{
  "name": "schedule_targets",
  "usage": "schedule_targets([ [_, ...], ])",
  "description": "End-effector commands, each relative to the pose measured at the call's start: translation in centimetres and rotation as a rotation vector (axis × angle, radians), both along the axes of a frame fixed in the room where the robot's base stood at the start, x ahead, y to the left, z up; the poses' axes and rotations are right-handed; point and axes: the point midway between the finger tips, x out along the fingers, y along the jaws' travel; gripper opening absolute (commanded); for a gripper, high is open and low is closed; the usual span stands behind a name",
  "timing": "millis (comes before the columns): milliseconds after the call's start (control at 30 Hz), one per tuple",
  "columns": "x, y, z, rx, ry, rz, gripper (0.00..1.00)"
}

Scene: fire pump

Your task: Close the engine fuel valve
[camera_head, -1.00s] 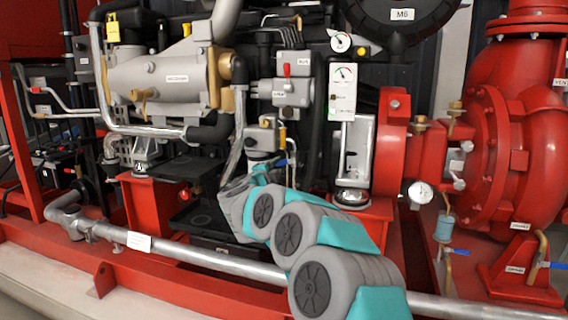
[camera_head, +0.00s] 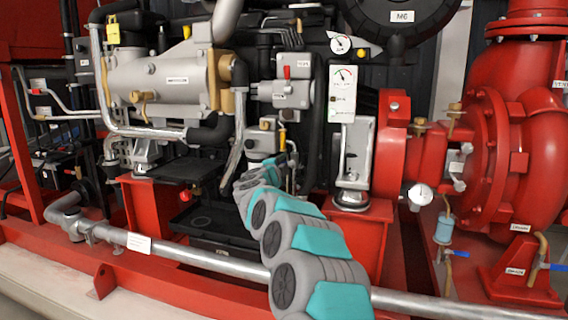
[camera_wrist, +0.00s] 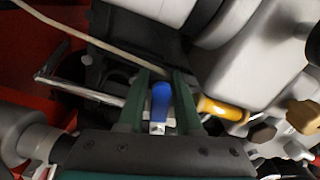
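A blue valve handle (camera_wrist: 161,97) with a bright metal stem shows in the middle of the wrist view. My gripper (camera_wrist: 161,90) has its two dark green fingers on either side of this handle, with narrow gaps visible, so it is open around it. In the head view my gripper (camera_head: 268,164) is small, at the far end of my grey and teal arm, just below a grey filter housing with a yellow fitting. The blue handle cannot be made out there now. No label on the valve is readable.
A yellow-orange fitting (camera_wrist: 222,108) sits close right of the fingers, beside a large grey housing. A thin metal pipe (camera_wrist: 85,92) lies to the left. In the head view a long silver pipe (camera_head: 195,256) crosses under my arm, and a red pump (camera_head: 515,150) stands right.

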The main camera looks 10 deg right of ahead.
Motion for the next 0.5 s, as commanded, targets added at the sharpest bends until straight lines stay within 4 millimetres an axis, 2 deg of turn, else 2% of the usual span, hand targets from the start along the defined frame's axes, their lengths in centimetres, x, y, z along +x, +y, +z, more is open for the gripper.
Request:
schedule_targets([
  [33, 0.00, 0.00, 0.00, 0.000, 0.000, 0.000, 0.33],
  [333, 0.00, 0.02, -0.01, 0.000, 0.000, 0.000, 0.00],
  [500, -0.01, 0.02, -0.02, 0.000, 0.000, 0.000, 0.00],
])
